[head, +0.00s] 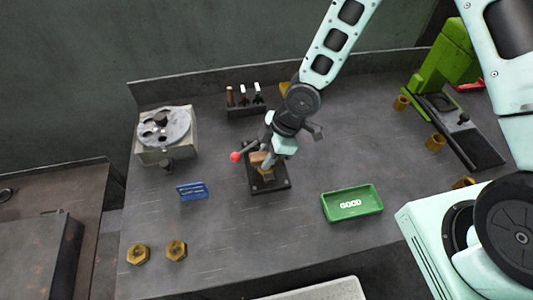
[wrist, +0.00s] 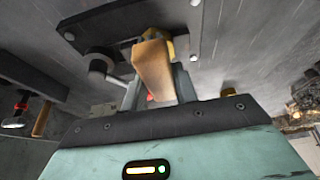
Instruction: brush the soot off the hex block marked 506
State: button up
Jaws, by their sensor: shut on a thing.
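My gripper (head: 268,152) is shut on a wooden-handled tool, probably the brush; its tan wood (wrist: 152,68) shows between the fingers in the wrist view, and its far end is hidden. It is held over a black clamp fixture (head: 283,183) with a red-knobbed lever (head: 235,157). A brass-coloured piece, probably a hex block (wrist: 155,34), sits at the fixture just beyond the wood; whether they touch is unclear. No number can be read on it. Two more brass hex blocks, a left one (head: 137,254) and a right one (head: 176,250), lie at the front left.
A green tray marked GOOD (head: 352,215) lies right of the fixture, a blue tray or plate (head: 192,191) left. A tool rack (head: 246,110) stands behind. A round-topped machine (head: 165,140) is at left; a green press (head: 443,62) and several brass pieces are at right.

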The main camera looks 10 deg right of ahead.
jog(key=shift+f+b, duration=0.4)
jog(key=shift+f, duration=0.1)
dwell(0.3)
jog(key=shift+a+r, duration=0.1)
jog(key=shift+a, duration=0.8)
jog(key=shift+d+p, duration=0.3)
jog(key=shift+d, duration=1.5)
